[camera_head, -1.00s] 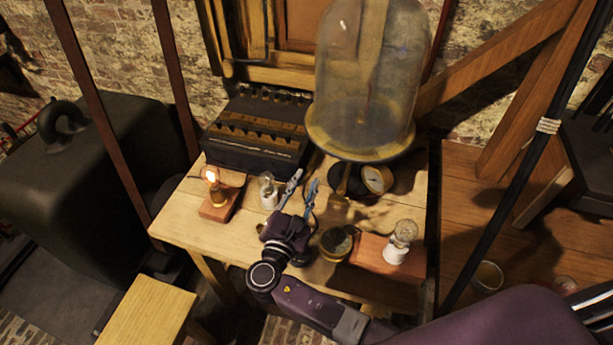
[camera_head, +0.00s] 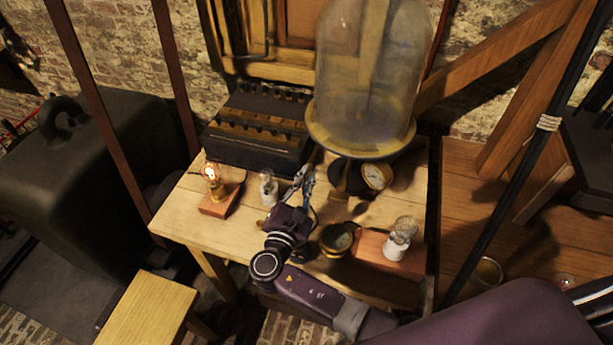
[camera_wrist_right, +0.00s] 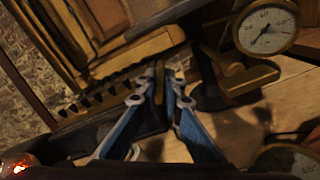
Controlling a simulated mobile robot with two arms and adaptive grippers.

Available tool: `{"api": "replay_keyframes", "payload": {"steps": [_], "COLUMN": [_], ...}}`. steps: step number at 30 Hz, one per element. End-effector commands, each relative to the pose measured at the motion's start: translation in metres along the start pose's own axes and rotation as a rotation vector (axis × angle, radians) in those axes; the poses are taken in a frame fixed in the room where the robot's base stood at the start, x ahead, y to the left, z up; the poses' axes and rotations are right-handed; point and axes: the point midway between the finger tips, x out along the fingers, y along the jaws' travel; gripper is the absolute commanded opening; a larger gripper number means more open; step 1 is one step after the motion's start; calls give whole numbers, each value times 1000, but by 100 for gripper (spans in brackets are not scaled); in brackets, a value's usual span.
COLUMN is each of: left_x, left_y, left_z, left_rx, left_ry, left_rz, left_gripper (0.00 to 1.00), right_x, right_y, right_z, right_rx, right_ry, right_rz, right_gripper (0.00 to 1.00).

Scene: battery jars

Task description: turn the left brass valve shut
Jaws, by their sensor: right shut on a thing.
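My right gripper (camera_head: 304,178) reaches over the wooden table, just left of the bell jar's dark stand. In the right wrist view its two blue-and-grey fingers (camera_wrist_right: 160,88) are drawn close together on a narrow thing. That thing is dim and mostly hidden by the fingertips; by its place it is the left brass valve (camera_wrist_right: 159,86), though its handle angle cannot be told. My left gripper is not in view.
The glass bell jar (camera_head: 365,80) stands right of the gripper, with a dial gauge (camera_head: 376,176) below it. A black battery box (camera_head: 250,155) is behind left. A lit bulb (camera_head: 212,174), small bulb (camera_head: 268,188), lower gauge (camera_head: 337,238) and right bulb (camera_head: 401,236) stand nearby.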

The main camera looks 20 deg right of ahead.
Motion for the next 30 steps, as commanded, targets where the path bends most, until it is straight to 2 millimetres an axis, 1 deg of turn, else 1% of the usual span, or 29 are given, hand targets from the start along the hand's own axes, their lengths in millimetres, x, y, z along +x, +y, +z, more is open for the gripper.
{"api": "replay_keyframes", "payload": {"steps": [5, 11, 30], "left_x": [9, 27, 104], "left_y": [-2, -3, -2], "left_z": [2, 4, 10], "left_rx": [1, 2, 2], "left_ry": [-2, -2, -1], "left_rz": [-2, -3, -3], "left_gripper": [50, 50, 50], "right_x": [0, -1, 0], "right_y": [-2, -4, -7], "right_z": [-2, -5, -7], "right_rx": [58, 192, 785], "right_ry": [0, -1, -2], "right_rz": [-1, -2, -2], "right_gripper": [0, 0, 0]}}
